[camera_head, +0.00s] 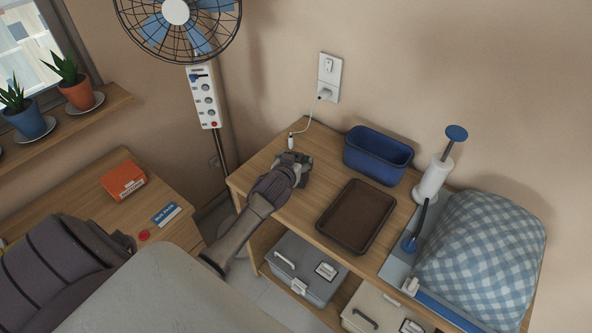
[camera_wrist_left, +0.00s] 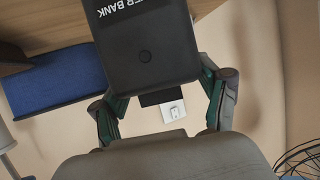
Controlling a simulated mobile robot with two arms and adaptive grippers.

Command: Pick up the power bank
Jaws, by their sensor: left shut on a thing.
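A black power bank (camera_wrist_left: 146,45) with white "BANK" lettering and a round button fills the top of the left wrist view. My left gripper (camera_wrist_left: 160,88) has its two fingers on either side of the power bank and is shut on it. In the head view, my left gripper (camera_head: 303,168) is over the back left part of the wooden shelf unit's top (camera_head: 262,172). The power bank cannot be made out clearly there. My right gripper is not in view.
A brown tray (camera_head: 355,215) and a blue bin (camera_head: 378,155) stand to the right of the gripper. A white cable (camera_head: 305,127) runs from the wall outlet (camera_head: 329,78) to the shelf top. A checkered cloth bundle (camera_head: 483,255) lies far right.

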